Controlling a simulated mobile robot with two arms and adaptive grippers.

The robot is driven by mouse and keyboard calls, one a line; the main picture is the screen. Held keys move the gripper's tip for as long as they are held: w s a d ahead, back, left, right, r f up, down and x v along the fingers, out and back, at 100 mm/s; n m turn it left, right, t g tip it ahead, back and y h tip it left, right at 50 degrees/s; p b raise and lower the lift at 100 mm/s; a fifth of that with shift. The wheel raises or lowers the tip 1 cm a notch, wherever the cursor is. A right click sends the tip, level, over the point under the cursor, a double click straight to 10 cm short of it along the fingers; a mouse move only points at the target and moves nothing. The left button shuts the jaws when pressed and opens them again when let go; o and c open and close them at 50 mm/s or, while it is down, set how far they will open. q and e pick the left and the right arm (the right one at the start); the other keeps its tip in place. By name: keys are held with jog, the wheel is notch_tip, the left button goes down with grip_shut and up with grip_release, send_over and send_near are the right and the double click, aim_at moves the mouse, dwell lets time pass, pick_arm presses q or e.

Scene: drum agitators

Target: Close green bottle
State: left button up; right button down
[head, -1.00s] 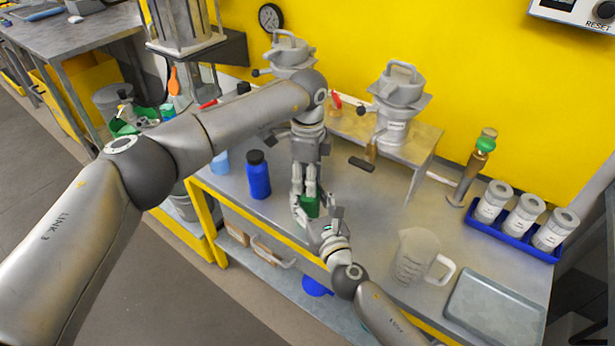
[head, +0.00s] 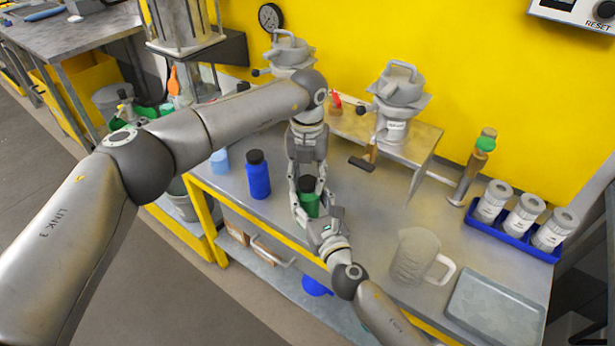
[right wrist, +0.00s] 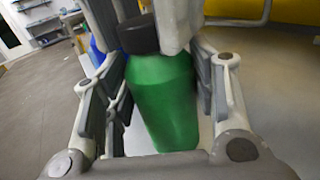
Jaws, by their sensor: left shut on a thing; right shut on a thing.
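The green bottle (head: 309,204) stands upright on the steel table with a black cap (head: 306,184) seated at its top. In the right wrist view the green bottle (right wrist: 163,98) fills the middle, with the black cap (right wrist: 139,36) above it. My left gripper (head: 305,191) comes down from above and is shut on the black cap, one finger on each side. My right gripper (head: 319,222) comes in low from the front and is shut on the bottle's body. The fingers hide part of the bottle and cap. I cannot tell how tight the cap is.
A blue bottle (head: 258,178) with a dark cap stands close on the left. A clear jug (head: 412,262) and a grey tray (head: 494,306) are on the right. A blue rack (head: 512,238) holds white jars. A raised shelf (head: 415,150) with a grey vessel stands behind.

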pick_arm(q)
jog(key=m, duration=2.1)
jog(key=shift+m, duration=0.3)
jog(key=m, duration=0.5)
jog(key=o, duration=1.2)
jog(key=shift+f, duration=0.1)
notch_tip(320, 180, up, 12)
jog(key=shift+r, duration=0.1)
